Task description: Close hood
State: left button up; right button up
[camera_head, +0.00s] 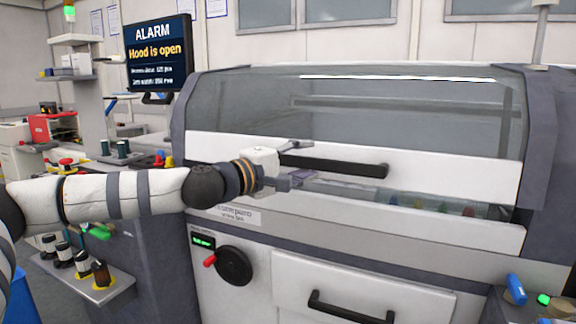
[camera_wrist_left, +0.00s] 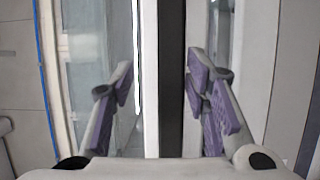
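The machine's hood (camera_head: 440,179) is a clear grey window above a white lower band. A gap shows under the band, with small coloured items inside, so the hood stands slightly open. The black handle (camera_head: 345,166) runs across the band. My left gripper (camera_head: 297,162) is at the handle's left end, one finger above it and one below. In the left wrist view, the handle (camera_wrist_left: 172,80) stands as a dark bar between the open purple-padded fingers (camera_wrist_left: 158,72). The right-hand finger is close to it; contact cannot be told. My right gripper is not in view.
A screen (camera_head: 158,53) reads "ALARM Hood is open". Below the hood are a black dial (camera_head: 234,266) with a red knob and a drawer with a black handle (camera_head: 350,309). A shelf with bottles (camera_head: 102,274) stands below my left arm.

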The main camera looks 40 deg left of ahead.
pick_arm(q)
jog(key=s+a, duration=0.1)
jog(key=s, duration=0.9)
jog(key=shift+a, duration=0.25)
